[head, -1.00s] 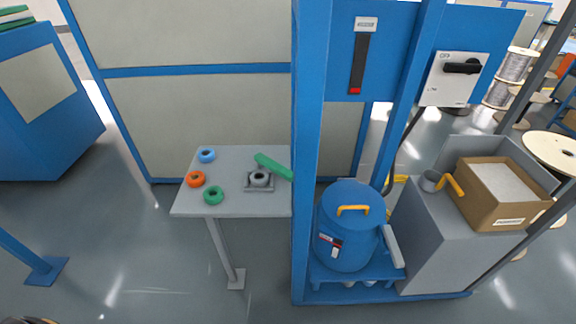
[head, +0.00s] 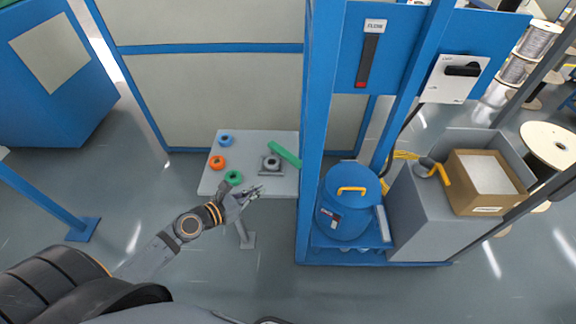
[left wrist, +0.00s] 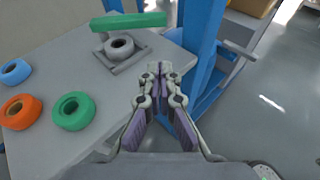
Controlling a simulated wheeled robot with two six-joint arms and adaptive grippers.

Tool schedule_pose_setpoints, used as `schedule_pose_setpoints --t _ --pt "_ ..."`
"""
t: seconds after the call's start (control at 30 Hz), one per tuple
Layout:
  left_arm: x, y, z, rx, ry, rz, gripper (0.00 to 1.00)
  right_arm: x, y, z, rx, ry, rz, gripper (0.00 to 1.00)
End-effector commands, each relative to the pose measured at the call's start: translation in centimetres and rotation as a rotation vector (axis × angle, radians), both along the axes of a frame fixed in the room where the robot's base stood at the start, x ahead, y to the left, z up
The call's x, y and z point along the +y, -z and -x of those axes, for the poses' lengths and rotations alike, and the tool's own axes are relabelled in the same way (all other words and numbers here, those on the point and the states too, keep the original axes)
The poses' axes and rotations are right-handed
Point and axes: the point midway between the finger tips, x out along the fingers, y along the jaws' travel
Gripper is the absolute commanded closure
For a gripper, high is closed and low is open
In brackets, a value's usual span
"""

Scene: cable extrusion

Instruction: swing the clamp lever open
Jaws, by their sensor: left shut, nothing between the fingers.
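The clamp is a grey ring on a square base (head: 271,163) on a small grey table (head: 212,186), with a green lever (head: 284,153) reaching over its far side toward the blue post. In the left wrist view the green lever (left wrist: 128,21) lies crosswise just beyond the grey ring (left wrist: 119,46). My left gripper (head: 258,190) is shut and empty over the table's front edge, apart from the lever and nearer me. In the left wrist view my left fingertips (left wrist: 159,68) are together, to the right of the clamp base. My right gripper is not in view.
A blue ring (head: 225,140), an orange ring (head: 217,161) and a green ring (head: 233,177) lie on the table's left part. A blue post (head: 318,130) stands along the table's right edge. A blue drum (head: 343,205) sits beyond the post.

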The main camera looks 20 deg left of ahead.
Motion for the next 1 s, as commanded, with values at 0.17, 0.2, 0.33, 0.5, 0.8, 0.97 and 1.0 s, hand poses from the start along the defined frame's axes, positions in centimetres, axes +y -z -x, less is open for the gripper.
schedule_pose_setpoints --t 0.17,0.2,0.33,0.5,0.8,0.97,1.0 --pt "0.1 -0.3 -0.2 0.009 -0.02 0.043 1.0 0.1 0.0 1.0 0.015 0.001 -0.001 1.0" --pt "0.0 -0.3 -0.4 0.008 -0.02 0.044 1.0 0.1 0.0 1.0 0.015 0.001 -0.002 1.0" --pt "-0.5 0.0 -1.7 0.003 -0.023 0.045 1.0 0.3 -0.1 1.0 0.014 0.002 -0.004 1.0" --pt "-2.1 1.0 -4.7 0.004 -0.022 0.047 1.0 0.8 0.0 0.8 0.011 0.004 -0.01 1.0" --pt "-4.7 2.5 -10.0 0.006 -0.019 0.042 1.0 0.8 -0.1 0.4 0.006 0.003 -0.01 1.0" --pt "-5.5 2.6 -11.7 0.008 -0.017 0.039 1.0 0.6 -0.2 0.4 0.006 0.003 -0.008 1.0" --pt "-5.7 2.6 -11.9 0.008 -0.017 0.039 1.0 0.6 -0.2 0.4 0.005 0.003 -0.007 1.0"
